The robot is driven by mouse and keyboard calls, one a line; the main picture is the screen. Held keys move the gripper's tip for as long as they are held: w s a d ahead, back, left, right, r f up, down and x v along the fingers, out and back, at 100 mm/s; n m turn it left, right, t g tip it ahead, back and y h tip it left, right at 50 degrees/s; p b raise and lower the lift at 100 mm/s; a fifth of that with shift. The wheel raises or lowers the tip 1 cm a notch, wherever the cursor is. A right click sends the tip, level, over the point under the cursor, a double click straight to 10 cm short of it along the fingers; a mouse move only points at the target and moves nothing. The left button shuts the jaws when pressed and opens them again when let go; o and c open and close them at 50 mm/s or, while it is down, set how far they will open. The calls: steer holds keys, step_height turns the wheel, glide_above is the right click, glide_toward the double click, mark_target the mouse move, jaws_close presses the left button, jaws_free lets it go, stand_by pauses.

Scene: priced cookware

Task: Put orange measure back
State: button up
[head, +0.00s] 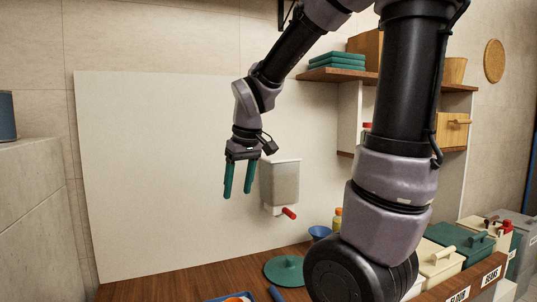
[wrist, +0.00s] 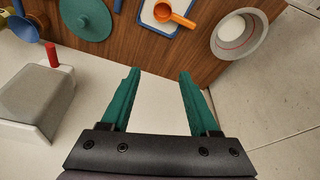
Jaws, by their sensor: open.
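The orange measure (wrist: 172,13) is a small scoop-like cup with a handle, lying on a white mat or tray with a blue rim (wrist: 147,16) at the top of the wrist view. In the head view only a sliver of this tray (head: 228,299) shows at the bottom edge. My gripper (head: 238,194) has green fingers pointing down in front of the pale wall panel, above the wooden counter. It also shows in the wrist view (wrist: 159,72), open and empty, apart from the measure.
A grey dispenser (head: 281,185) with a red handle hangs close to the right of my gripper. A green disc (head: 285,270) and a blue funnel-shaped item (head: 320,232) are on the counter. A round pale bowl (wrist: 222,52) stands right of the tray. Labelled bins (head: 440,262) stand at right.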

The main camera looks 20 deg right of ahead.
steer(key=s+d+r+m+t+y, duration=0.1)
steer(key=s+d+r+m+t, duration=0.3)
steer(key=s+r+m, duration=0.3)
step_height(320, 180, up, 2)
steer(key=shift+s+r+m, duration=0.15)
steer(key=shift+s+m, duration=0.15)
steer(key=shift+s, duration=0.9)
